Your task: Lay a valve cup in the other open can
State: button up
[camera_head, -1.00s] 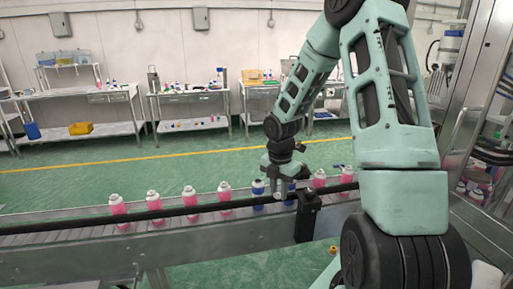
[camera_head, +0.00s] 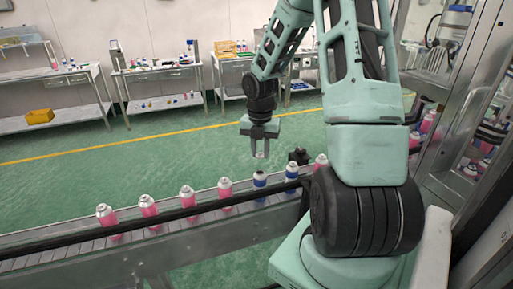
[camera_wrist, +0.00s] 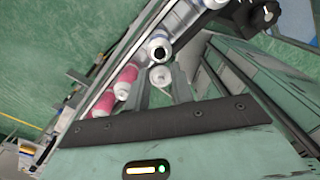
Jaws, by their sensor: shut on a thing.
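My gripper (camera_head: 260,153) is shut on a small pale valve cup (camera_head: 260,155), held in the air above the cans. In the wrist view the cup (camera_wrist: 160,75) shows as a whitish ring between the fingertips. A blue can (camera_head: 260,182) with a dark open top stands upright on the conveyor (camera_head: 170,226), below the gripper in the head view. Its open mouth (camera_wrist: 159,48) shows just beyond the cup in the wrist view; the two are apart. A second blue can (camera_head: 291,174) stands to its right, its top pale; whether a cup lies in it is hard to tell.
Several pink cans with white tops, such as this one (camera_head: 225,190), stand in the row to the left. Another pink can (camera_head: 320,162) is at right. A dark rail (camera_head: 150,221) runs along the conveyor's front. A black device (camera_head: 299,156) sits near the second blue can.

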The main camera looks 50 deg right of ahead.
aim_at(260, 154)
jog(key=shift+f+b, duration=2)
jog(key=shift+b, duration=0.25)
jog(key=shift+f, duration=0.75)
jog(key=shift+d+p, duration=0.1)
jog(key=shift+p, duration=1)
jog(key=o, duration=1.6)
jog(key=shift+r, duration=0.15)
jog(key=shift+r+p, duration=3.45)
jog(key=shift+p, duration=0.6)
jog(key=shift+f, duration=0.1)
